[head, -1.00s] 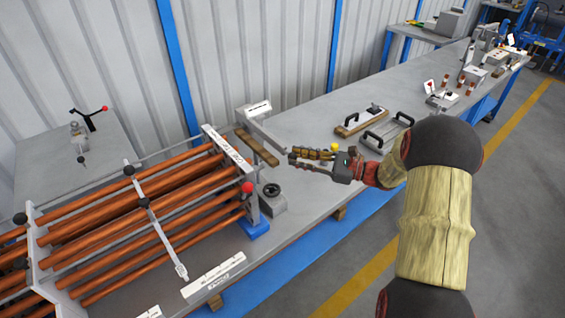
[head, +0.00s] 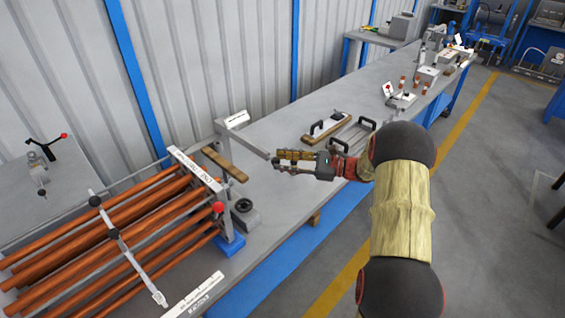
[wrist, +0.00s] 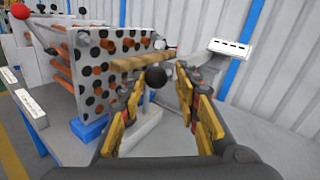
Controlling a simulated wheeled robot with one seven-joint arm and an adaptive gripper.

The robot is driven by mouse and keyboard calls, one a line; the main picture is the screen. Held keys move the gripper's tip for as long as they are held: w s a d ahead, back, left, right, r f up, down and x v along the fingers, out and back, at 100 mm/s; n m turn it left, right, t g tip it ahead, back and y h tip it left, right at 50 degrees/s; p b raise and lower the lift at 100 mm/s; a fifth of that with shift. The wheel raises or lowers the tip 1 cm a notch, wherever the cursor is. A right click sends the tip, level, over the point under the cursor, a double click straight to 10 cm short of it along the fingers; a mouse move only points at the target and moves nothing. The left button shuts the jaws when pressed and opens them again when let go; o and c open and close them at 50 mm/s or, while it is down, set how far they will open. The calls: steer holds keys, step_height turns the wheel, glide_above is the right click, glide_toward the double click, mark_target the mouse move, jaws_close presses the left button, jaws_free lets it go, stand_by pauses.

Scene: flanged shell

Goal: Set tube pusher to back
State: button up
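No readable label marks the tube pusher. The likeliest part is a grey arm (head: 245,140) reaching from a white-labelled bracket (head: 233,119) on the bench towards my gripper. In the wrist view the bracket (wrist: 230,47) stands at upper right. A black ball knob (wrist: 155,77) shows between and beyond my fingers, apart from both; I cannot tell for certain that it ends the grey arm. My gripper (head: 279,160) is just right of the arm's end, above the bench. In the wrist view my gripper (wrist: 160,84) has its yellow-padded fingers wide apart, with nothing held.
A rack of copper tubes (head: 110,235) with a perforated end plate (wrist: 105,65) stands left of my gripper. A red-knobbed lever (head: 218,207) and a black-knobbed block (head: 244,211) are close by. Handled plates (head: 345,133) lie farther right.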

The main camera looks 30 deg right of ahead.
steer(key=shift+o, duration=1.3)
steer(key=v, duration=1.2)
